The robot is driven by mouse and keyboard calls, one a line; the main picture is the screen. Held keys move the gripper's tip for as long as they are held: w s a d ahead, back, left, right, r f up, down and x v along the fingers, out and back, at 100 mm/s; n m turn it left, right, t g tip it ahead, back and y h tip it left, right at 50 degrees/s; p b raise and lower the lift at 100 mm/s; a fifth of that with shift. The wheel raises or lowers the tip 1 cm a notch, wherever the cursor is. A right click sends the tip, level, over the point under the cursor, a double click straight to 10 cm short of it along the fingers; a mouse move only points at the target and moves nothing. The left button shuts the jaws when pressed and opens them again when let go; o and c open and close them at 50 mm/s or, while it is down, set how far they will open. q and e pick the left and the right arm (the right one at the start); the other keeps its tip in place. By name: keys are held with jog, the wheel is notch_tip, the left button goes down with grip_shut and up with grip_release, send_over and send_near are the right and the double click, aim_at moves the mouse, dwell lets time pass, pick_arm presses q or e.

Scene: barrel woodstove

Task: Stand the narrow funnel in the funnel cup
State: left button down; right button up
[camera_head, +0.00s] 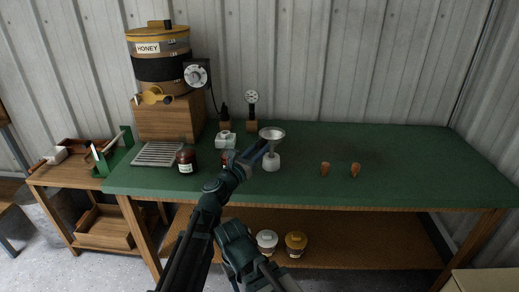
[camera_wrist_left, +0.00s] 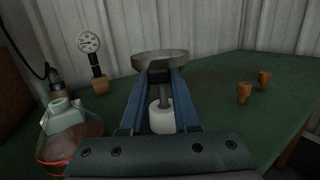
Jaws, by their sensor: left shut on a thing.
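The narrow funnel (camera_head: 272,133) is upright, grey and metallic, with a wide round mouth. It also shows in the left wrist view (camera_wrist_left: 163,57), with its thin stem pointing down. My left gripper (camera_head: 264,147) is shut on the funnel just below its mouth; its blue fingers also show in the wrist view (camera_wrist_left: 160,76). The white funnel cup (camera_head: 272,163) stands on the green table directly under the funnel, and it shows between the fingers in the wrist view (camera_wrist_left: 161,118). The stem meets the cup's top in both views; I cannot tell how deep it sits.
A dark red jar (camera_head: 186,161) and a white-topped bottle (camera_head: 226,139) stand left of the cup. A dial gauge (camera_head: 251,98) stands behind. Two orange-brown stoppers (camera_head: 325,169) (camera_head: 355,170) stand to the right. The green table (camera_head: 430,165) is clear farther right.

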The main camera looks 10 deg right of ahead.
pick_arm(q)
jog(key=shift+f+b, duration=1.8)
jog(key=shift+f, duration=0.05)
dwell(0.3)
jog(key=c, duration=0.6)
grip_release()
jog(key=shift+s, duration=0.1)
jog(key=shift+b+v, duration=0.35)
jog(key=shift+v, duration=2.6)
jog(key=shift+a, duration=0.1)
